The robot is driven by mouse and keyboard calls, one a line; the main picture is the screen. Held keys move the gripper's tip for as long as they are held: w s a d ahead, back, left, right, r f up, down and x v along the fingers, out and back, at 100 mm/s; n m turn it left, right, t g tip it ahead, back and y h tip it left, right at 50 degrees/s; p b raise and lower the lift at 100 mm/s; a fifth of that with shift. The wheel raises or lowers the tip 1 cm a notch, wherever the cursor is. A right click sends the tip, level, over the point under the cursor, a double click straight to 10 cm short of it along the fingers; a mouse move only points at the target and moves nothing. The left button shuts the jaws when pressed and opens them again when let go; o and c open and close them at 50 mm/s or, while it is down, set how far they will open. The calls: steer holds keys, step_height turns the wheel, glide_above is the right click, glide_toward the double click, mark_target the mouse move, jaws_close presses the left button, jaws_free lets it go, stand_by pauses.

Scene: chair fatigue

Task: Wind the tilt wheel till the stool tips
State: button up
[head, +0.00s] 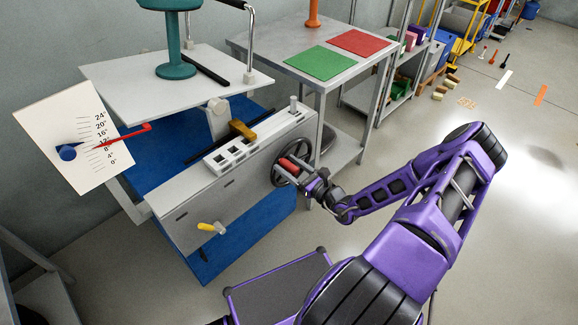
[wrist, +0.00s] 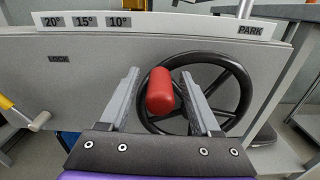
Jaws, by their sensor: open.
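The black tilt wheel (head: 276,178) is on the grey rig's right end; it fills the middle right of the wrist view (wrist: 243,92). Its red handle (wrist: 160,92) lies between the two grey fingers of my gripper (wrist: 161,75). My gripper (head: 304,172) is open around the handle; contact cannot be told. The teal stool (head: 175,71) stands on the pale platform (head: 120,98), its top cut off by the picture edge. The gauge board (head: 70,115) has a red pointer (head: 130,135) near the 12° mark.
Plates read 20°, 15°, 10° and PARK (wrist: 251,30). A table with green (head: 320,62) and red mats stands behind.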

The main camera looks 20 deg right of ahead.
jaws_close()
stand_by(1.4)
